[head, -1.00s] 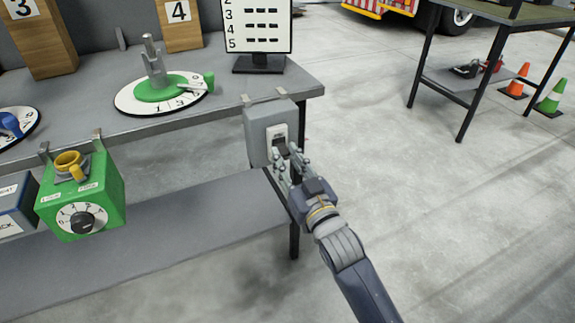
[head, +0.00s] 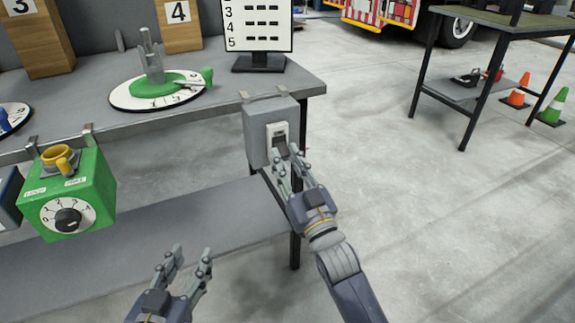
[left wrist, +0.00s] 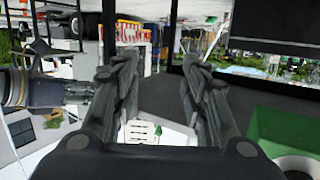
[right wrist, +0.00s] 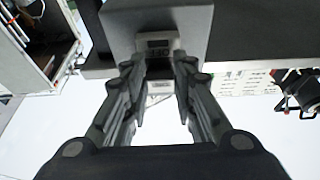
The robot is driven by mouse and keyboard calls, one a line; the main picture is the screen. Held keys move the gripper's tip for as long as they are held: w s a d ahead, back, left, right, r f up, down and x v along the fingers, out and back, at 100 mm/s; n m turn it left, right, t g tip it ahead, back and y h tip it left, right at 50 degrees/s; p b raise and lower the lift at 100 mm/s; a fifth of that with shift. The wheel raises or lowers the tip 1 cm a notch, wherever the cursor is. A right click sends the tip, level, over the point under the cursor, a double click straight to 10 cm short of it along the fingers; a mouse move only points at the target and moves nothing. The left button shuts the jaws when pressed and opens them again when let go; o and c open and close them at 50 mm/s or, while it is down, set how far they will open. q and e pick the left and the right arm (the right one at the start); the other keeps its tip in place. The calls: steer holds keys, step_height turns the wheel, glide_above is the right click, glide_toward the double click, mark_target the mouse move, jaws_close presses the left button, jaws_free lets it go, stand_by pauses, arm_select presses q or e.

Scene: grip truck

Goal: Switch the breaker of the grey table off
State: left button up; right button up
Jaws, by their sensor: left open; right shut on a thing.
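The grey breaker box (head: 258,137) hangs at the right end of the grey table (head: 225,113). Its pale plate holds a dark switch (head: 279,143), which also shows in the right wrist view (right wrist: 157,52). My right gripper (head: 284,168) is at the lower part of the switch, its fingertips on either side and shut on it. The fingers partly hide the switch, so I cannot tell its exact position. My left gripper (head: 190,258) is open and empty, low in front of the table's lower shelf.
A green box with a dial (head: 68,195) hangs from the table edge, left of the breaker. A green-centred dial (head: 158,90) and a numbered board (head: 258,28) stand on top. A second table (head: 500,30) and cones (head: 553,105) are far right. The floor between is clear.

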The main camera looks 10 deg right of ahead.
arm_select(q)
steer(key=shift+w+d+r+t+b, duration=0.15)
steer(key=shift+r+t, duration=0.3)
steer(key=shift+r, duration=0.25)
steer(key=shift+w+d+r+t+b, duration=0.15)
steer(key=shift+r+t, duration=0.25)
steer(key=shift+r, duration=0.35)
steer(key=shift+w+d+r+t, duration=0.15)
steer(key=shift+r+t, duration=0.3)
steer(key=shift+r, duration=0.25)
arm_select(e)
steer(key=o, duration=1.1)
steer(key=shift+c, duration=0.2)
steer(key=shift+f, duration=0.1)
steer(key=v, duration=1.2)
steer(key=shift+f, duration=0.15)
steer(key=shift+w, duration=0.1)
